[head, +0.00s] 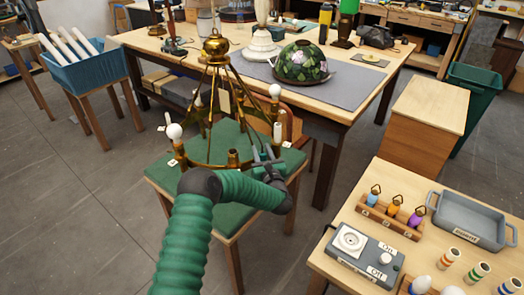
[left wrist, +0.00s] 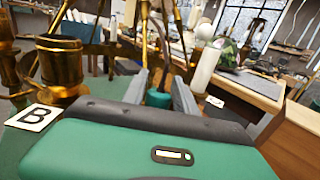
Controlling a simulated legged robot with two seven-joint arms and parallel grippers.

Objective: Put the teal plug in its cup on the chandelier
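The brass chandelier (head: 207,160) stands on a green-topped stool, its cups around a low ring. My left gripper (head: 266,158) is at the ring's near right side, beside a brass cup (head: 233,158). In the left wrist view, the gripper (left wrist: 160,92) has its fingers against both sides of a small teal plug (left wrist: 158,98). The plug's lower part is hidden by the gripper body. A brass cup (left wrist: 62,70) with a card marked B (left wrist: 33,117) stands to the left. I cannot tell whether the plug touches a cup. My right gripper is not in view.
White bulbs (head: 174,131) and a white sleeve (head: 277,134) stand on the chandelier near the gripper. Open floor lies at left.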

